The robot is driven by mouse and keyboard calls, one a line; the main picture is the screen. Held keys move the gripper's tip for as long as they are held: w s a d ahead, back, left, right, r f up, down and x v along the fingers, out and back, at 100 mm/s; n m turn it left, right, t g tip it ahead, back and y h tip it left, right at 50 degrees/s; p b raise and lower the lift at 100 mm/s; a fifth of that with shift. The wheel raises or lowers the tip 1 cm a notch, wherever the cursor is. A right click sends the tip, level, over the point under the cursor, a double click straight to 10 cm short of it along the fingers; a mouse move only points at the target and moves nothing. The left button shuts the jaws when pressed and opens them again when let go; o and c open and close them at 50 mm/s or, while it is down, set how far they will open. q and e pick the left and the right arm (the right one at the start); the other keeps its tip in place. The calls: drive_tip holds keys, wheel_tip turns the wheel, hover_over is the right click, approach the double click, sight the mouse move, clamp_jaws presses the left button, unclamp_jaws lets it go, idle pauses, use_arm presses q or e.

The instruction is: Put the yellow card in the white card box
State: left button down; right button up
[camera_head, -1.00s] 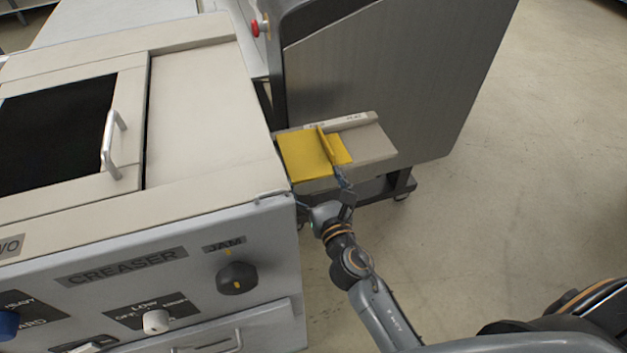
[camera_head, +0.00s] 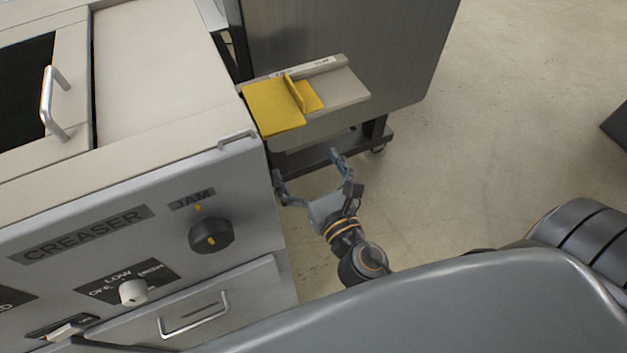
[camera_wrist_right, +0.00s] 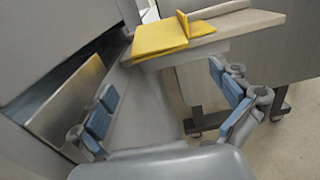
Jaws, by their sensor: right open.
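A flat yellow piece (camera_head: 272,108) lies on a beige shelf (camera_head: 346,88), with an upright yellow strip along its right side and a smaller yellow part beyond. It also shows in the right wrist view (camera_wrist_right: 158,38). I cannot tell whether this is the yellow card or a guide of the shelf. My right gripper (camera_head: 308,166) is open and empty, just in front of and below the shelf, apart from the yellow piece. In the right wrist view its fingers (camera_wrist_right: 165,112) are spread wide. I cannot make out a white card box. My left gripper is not in view.
The creaser machine (camera_head: 120,215), with knobs and a drawer handle, stands close left of my right gripper. A grey metal cabinet (camera_head: 350,35) stands behind the shelf. A dark wheeled base (camera_head: 330,150) is below. Open floor (camera_head: 500,130) lies to the right.

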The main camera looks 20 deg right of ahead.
drive_tip(key=shift+s+b, duration=0.65)
drive_tip(key=shift+s, duration=1.1)
wheel_tip(320, 180, down, 21)
drive_tip(key=s+a+m+g, duration=0.1)
drive_tip(key=m+g, duration=0.4)
drive_tip(key=m, duration=0.3)
drive_tip(key=s+d+f+m+g, duration=0.15)
drive_tip(key=s+f+m, duration=0.3)
drive_tip(key=f, duration=0.55)
drive_tip(key=s+d+f+m+g, duration=0.1)
drive_tip(key=s+f+m+g, duration=0.3)
drive_tip(key=f, duration=0.6)
drive_tip(key=s+d+f+m+g, duration=0.3)
drive_tip(key=s+f+m, duration=0.5)
drive_tip(key=s, duration=0.2)
drive_tip(key=s+d+f+m+g, duration=0.3)
drive_tip(key=s+d+f+m, duration=0.1)
drive_tip(key=s+f+m, duration=0.3)
drive_tip(key=s+m, duration=0.2)
drive_tip(key=s, duration=0.2)
drive_tip(key=shift+s+d+f+h, duration=0.15)
drive_tip(key=shift+s+f+h, duration=0.05)
drive_tip(key=shift+f+h, duration=0.15)
drive_tip(key=shift+m+g, duration=0.25)
